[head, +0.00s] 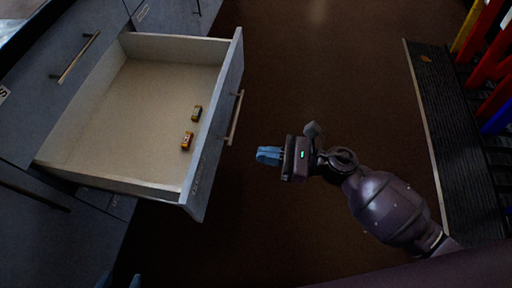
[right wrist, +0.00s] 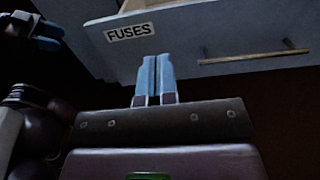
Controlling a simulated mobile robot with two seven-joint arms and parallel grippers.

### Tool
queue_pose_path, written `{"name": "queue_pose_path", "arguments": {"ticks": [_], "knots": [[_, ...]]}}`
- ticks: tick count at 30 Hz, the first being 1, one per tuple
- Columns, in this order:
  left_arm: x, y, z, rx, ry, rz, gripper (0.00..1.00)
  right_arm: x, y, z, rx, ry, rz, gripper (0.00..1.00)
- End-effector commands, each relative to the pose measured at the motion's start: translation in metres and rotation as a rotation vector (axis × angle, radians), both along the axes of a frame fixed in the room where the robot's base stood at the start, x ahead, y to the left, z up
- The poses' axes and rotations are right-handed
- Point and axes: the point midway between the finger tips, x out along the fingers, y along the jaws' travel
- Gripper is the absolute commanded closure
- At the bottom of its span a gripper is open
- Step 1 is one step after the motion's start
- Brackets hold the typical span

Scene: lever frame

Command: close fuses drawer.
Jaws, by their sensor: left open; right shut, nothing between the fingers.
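The fuses drawer (head: 213,130) is pulled well out of the grey cabinet. Its front carries a FUSES label (right wrist: 129,32) and a bar handle (head: 235,117), which also shows in the right wrist view (right wrist: 254,58). Two small orange-brown fuses lie inside near the front, one nearer (head: 187,141) and one farther (head: 197,114). My right gripper (head: 266,155) is shut and empty, outside the drawer front with a gap to it in the head view. My left gripper (head: 120,281) is open at the bottom edge, mostly cut off; it also shows in the right wrist view (right wrist: 36,32).
Another closed drawer with a handle (head: 75,57) is at the upper left. A dark ribbed platform (head: 436,130) with coloured posts stands at the right. The brown floor (head: 320,70) between is clear.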

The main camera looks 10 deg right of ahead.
Motion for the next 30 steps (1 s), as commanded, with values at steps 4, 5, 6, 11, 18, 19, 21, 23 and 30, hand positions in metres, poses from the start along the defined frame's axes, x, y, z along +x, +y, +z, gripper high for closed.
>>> {"name": "queue_pose_path", "arguments": {"ticks": [4, 5, 6, 11, 18, 19, 21, 23, 30], "knots": [[-0.001, 0.0, -0.002, 0.002, 0.004, -0.002, 0.49, 0.008, 0.025, 0.0, 0.003, 0.001, 0.0, 1.0], [-0.001, 0.0, -0.002, 0.002, 0.004, -0.002, 0.49, 0.01, 0.031, 0.0, 0.003, 0.001, 0.0, 1.0], [-0.002, 0.0, -0.002, 0.003, 0.005, -0.002, 0.49, 0.012, 0.037, 0.0, 0.002, 0.0, 0.0, 1.0], [-0.003, 0.0, -0.004, 0.004, 0.009, -0.003, 0.49, 0.021, 0.064, 0.0, 0.004, 0.003, -0.001, 1.0], [-0.006, 0.0, -0.005, 0.008, 0.014, -0.004, 0.49, 0.031, 0.098, -0.001, 0.003, 0.003, -0.002, 1.0], [-0.006, 0.0, -0.005, 0.008, 0.014, -0.005, 0.49, 0.033, 0.102, 0.0, 0.003, 0.004, -0.002, 1.0], [-0.005, 0.0, -0.004, 0.008, 0.012, -0.005, 0.49, 0.034, 0.107, -0.001, 0.004, 0.005, -0.002, 1.0], [-0.005, 0.0, -0.003, 0.008, 0.009, -0.006, 0.49, 0.036, 0.111, -0.001, 0.002, 0.004, -0.002, 1.0], [-0.002, -0.001, 0.0, 0.007, 0.0, -0.008, 0.49, 0.037, 0.116, 0.0, 0.002, 0.004, -0.003, 1.0]]}}
